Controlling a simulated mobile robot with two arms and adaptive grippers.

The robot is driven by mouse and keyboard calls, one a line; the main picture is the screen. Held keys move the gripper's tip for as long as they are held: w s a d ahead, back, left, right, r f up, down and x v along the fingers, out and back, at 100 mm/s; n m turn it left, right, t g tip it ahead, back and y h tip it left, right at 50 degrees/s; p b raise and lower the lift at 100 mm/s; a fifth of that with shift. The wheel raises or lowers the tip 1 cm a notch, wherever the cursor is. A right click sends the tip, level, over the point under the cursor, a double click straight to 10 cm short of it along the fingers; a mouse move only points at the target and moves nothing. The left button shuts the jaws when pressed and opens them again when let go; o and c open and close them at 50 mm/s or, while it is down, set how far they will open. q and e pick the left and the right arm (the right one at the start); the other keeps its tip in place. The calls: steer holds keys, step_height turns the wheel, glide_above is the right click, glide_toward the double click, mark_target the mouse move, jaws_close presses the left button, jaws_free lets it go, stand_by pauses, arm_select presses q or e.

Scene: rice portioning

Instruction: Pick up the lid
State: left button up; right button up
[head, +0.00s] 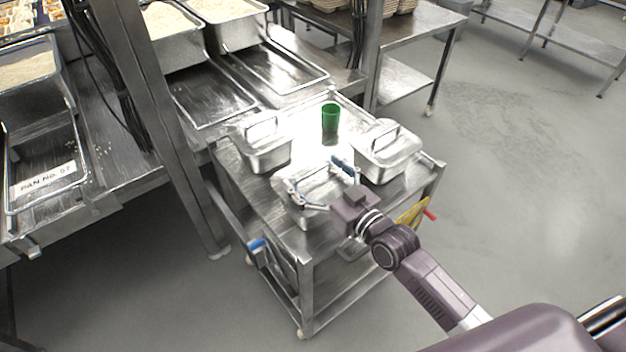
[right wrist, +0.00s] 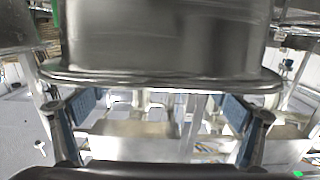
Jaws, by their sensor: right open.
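The cart top holds three lidded steel pans. The front pan (head: 302,214) has a shiny lid (head: 325,190) on top, partly hidden by my right gripper. My right gripper (head: 318,179) is open above this front pan, with its blue-padded fingers spread wide. In the right wrist view, the gripper (right wrist: 160,112) shows its two fingers apart with nothing between them, close to a steel pan's long rim (right wrist: 160,80). Whether the fingers touch the lid cannot be told, and its handle is not clear. My left gripper is not in view.
A lidded pan (head: 264,150) stands back left on the cart and another lidded pan (head: 388,152) back right, both with raised handles. A steel counter (head: 130,175) lies to the left. Open floor (head: 520,190) is to the right.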

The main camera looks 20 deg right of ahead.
steer(key=c, duration=1.2)
steer(key=shift+c, duration=1)
steer(key=shift+r, duration=0.15)
